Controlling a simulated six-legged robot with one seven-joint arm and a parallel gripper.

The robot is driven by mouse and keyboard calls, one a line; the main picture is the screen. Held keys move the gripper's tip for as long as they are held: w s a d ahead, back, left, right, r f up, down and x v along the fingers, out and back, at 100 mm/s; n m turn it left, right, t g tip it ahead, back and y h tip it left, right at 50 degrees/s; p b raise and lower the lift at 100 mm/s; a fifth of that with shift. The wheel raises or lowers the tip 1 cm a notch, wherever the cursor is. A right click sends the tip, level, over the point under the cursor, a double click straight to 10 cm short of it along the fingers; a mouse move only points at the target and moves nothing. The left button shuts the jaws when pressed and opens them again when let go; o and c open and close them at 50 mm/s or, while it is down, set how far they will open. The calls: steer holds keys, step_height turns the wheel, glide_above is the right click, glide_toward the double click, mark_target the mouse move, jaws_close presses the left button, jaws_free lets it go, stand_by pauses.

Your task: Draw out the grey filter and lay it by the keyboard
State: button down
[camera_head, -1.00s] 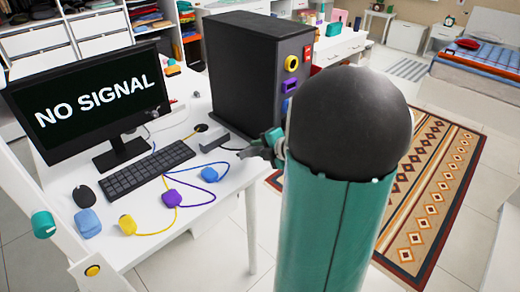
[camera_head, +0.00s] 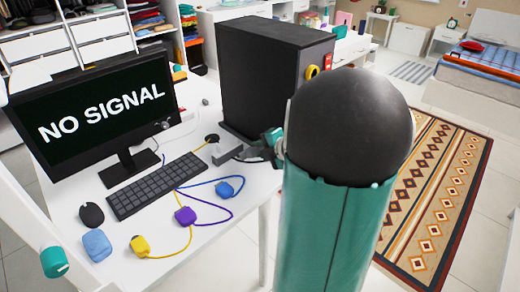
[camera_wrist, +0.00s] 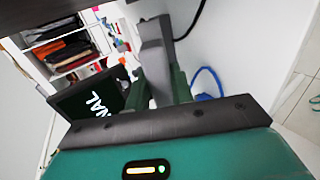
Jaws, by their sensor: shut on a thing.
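The grey filter (camera_head: 226,151) is a slim grey bar low beside the black computer tower (camera_head: 262,85), at the back of the white desk. My gripper (camera_head: 262,150) is at its right end, partly hidden by my arm. In the wrist view the grey filter (camera_wrist: 155,55) stands between my two dark green fingers (camera_wrist: 160,88), which are shut on it. I cannot tell whether part of it is still inside the tower. The black keyboard (camera_head: 155,185) lies to the left of the filter, in front of the monitor.
The monitor (camera_head: 100,110) reads NO SIGNAL. A mouse (camera_head: 91,214) and a blue block (camera_head: 97,245) lie left of the keyboard. Bare desk shows between the cables and the front edge.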

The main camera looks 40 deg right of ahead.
steer(key=shift+w+f, duration=0.35)
steer(key=shift+w, duration=0.05)
steer(key=shift+s+f, duration=0.35)
steer(key=shift+f, duration=0.15)
steer(key=shift+w+f, duration=0.15)
steer(key=shift+f, duration=2.3)
steer(key=c, duration=0.8)
jaws_free()
